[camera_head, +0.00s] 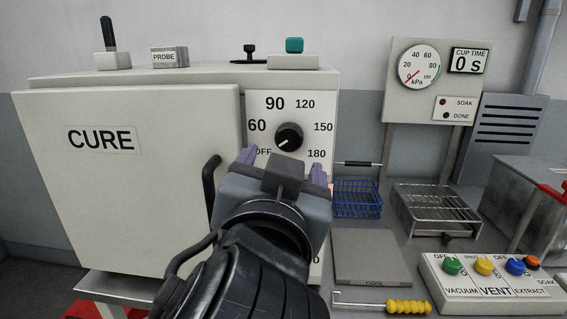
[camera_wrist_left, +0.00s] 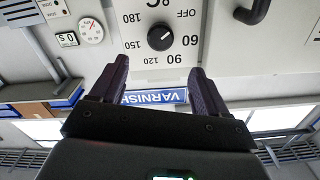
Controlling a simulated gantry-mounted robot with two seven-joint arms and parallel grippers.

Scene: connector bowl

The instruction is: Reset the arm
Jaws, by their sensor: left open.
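My left gripper (camera_head: 283,168) is in front of the control panel of a white cabinet, just below the black dial knob (camera_head: 289,137). Its two purple fingers are apart with nothing between them. In the left wrist view, the open fingers (camera_wrist_left: 160,68) point toward the panel, and the knob (camera_wrist_left: 161,37) shows beyond them, apart from the tips. My left arm hides the lower part of the panel. My right gripper is in neither view.
The CURE door (camera_head: 125,180) is closed, with a black handle (camera_head: 210,185) close left of my gripper. Right stand a blue basket (camera_head: 358,197), a wire rack (camera_head: 437,208), a COOL plate (camera_head: 372,257), a yellow-handled tool (camera_head: 408,307) and a button box (camera_head: 490,285).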

